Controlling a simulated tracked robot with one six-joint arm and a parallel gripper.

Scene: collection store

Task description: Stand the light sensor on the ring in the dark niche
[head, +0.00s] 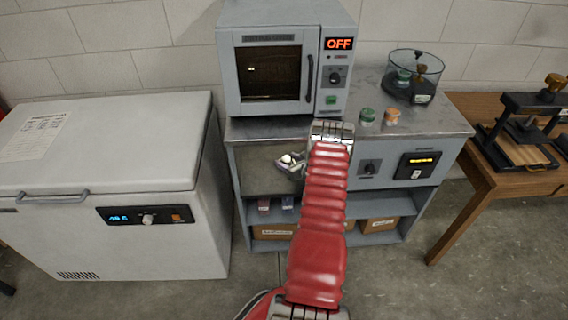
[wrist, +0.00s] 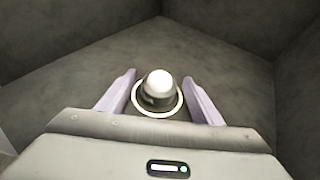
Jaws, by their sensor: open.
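The light sensor (wrist: 159,84), a dark body with a bright white dome, stands upright in the wrist view. A pale ring (wrist: 160,115) shows around its base, on the floor of the dark niche (wrist: 225,55). My gripper (wrist: 158,88) is open, with one lavender finger on each side of the sensor. Gaps show between the fingers and the sensor. In the head view, the sensor's white dome (head: 287,158) shows small in the niche (head: 258,178) in the cabinet front, beside my gripper (head: 290,164). My red arm covers the niche's right side.
An oven (head: 230,80) marked OFF stands on the cabinet top, with green (head: 367,115) and orange (head: 392,116) pieces and a glass bowl (head: 425,92) to its right. A chest freezer (head: 150,240) stands left. A wooden table (head: 490,180) with a press stands right.

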